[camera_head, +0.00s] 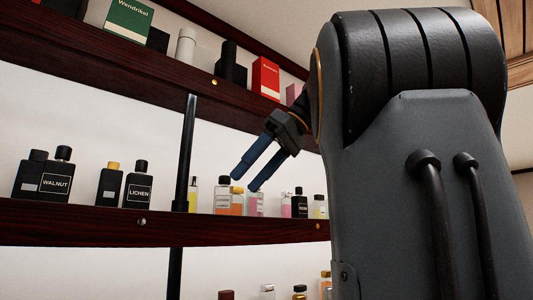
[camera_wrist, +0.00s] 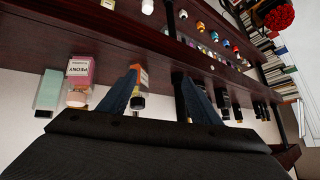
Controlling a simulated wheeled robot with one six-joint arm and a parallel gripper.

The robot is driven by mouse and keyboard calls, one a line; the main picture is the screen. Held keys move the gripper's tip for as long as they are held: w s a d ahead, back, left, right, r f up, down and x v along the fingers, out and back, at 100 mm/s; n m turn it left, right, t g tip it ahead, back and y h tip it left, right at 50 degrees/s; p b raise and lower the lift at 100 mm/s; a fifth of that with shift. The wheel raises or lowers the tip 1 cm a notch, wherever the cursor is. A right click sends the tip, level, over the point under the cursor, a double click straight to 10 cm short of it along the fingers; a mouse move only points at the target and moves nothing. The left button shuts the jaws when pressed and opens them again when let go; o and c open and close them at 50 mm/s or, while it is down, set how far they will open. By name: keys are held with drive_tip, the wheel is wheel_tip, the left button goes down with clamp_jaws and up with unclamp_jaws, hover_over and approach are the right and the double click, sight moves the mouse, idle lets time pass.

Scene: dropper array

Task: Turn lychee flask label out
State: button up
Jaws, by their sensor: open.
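No label that I can read says lychee, so I cannot tell which flask it is. In the head view my gripper (camera_head: 244,183) is open and empty, its two blue fingers pointing down-left toward small flasks on the middle shelf. These include a clear flask with a pale label (camera_head: 222,201), an orange one (camera_head: 237,204) and a pink one (camera_head: 255,205). In the wrist view, which appears upside down, a pink flask labelled PEONY (camera_wrist: 79,72) stands left of my fingers. An orange flask (camera_wrist: 142,76) with a pale label shows beside the left finger, partly hidden by it.
Black flasks marked WALNUT (camera_head: 56,183) and LICHEN (camera_head: 139,192) stand left of a black post (camera_head: 185,150). A dark flask (camera_head: 299,205) stands at right. The upper shelf (camera_head: 120,65) carries boxes and bottles above my gripper. A teal flask (camera_wrist: 48,90) shows in the wrist view.

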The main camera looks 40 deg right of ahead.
sight(224, 176)
drive_tip(key=s+d+r+m+h, duration=0.1)
drive_tip(key=s+r+m+h, duration=0.2)
drive_tip(key=h, duration=0.1)
drive_tip(key=w+p, duration=0.1)
drive_tip(key=w, duration=0.2)
drive_tip(key=w+a+p, duration=0.1)
drive_tip(key=w+p, duration=0.1)
drive_tip(key=w, duration=0.2)
drive_tip(key=w+a+p, duration=0.1)
drive_tip(key=w, duration=0.3)
drive_tip(key=shift+w+a+r+p, duration=0.1)
drive_tip(key=shift+w+a+p, duration=0.05)
drive_tip(key=shift+p, duration=0.25)
drive_tip(key=shift+p+x, duration=0.35)
drive_tip(key=shift+x, duration=0.55)
drive_tip(key=shift+w+a+f, duration=0.1)
drive_tip(key=shift+w+f, duration=0.25)
drive_tip(key=shift+f, duration=0.25)
drive_tip(key=shift+c, duration=0.2)
drive_tip(key=c, duration=1.3)
drive_tip(key=shift+s+r+n+y+p, duration=0.1)
drive_tip(key=shift+r+n+y+p, duration=0.1)
drive_tip(key=shift+n+y+p, duration=0.6)
drive_tip(key=shift+c, duration=0.3)
drive_tip(key=shift+f+n+p, duration=0.1)
drive_tip(key=shift+n+p, duration=0.2)
drive_tip(key=shift+n, duration=0.1)
